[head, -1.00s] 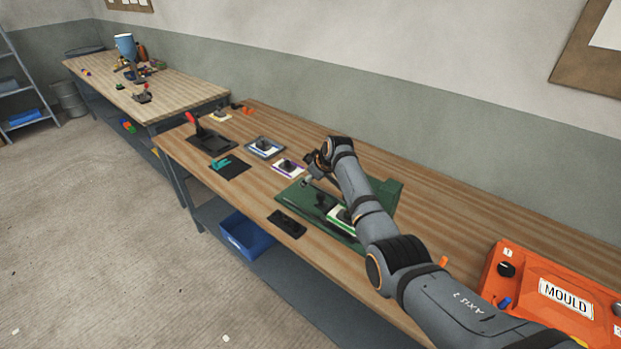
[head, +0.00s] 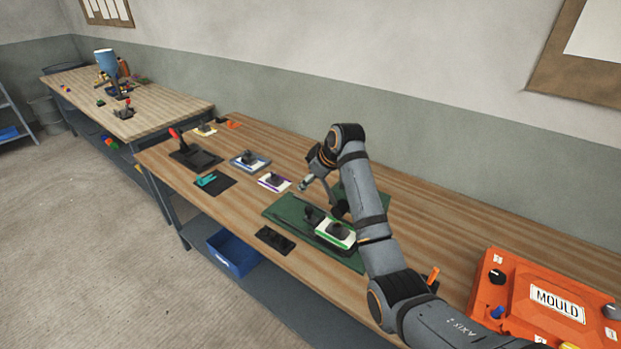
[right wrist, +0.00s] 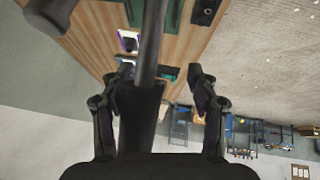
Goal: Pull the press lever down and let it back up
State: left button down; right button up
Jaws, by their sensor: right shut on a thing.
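The press has a green base plate (head: 285,207) on the near workbench, with a dark column partly behind my right arm. A green-edged white block with a dark knob (head: 338,234) sits on it. My right gripper (head: 317,168) is above the plate, shut on the press lever, a grey bar with a rounded end (head: 303,186). In the right wrist view the bar (right wrist: 152,45) runs between the fingers of the right gripper (right wrist: 158,74). The lever's pivot is hidden behind the arm. My left gripper is out of view.
The orange MOULD box (head: 525,300) stands at the right. Several small moulds and a red-handled toggle clamp (head: 192,155) lie to the left of the press. A dark tray (head: 275,240) lies near the front edge. A blue bin (head: 233,255) is on the shelf below.

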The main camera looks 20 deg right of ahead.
jog(key=shift+s+r, duration=0.3)
jog(key=shift+r, duration=0.1)
jog(key=s+d+p, duration=0.5)
jog(key=s+p, duration=0.1)
jog(key=s, duration=0.5)
jog(key=shift+d, duration=0.25)
dwell(0.3)
jog(key=shift+p, duration=0.6)
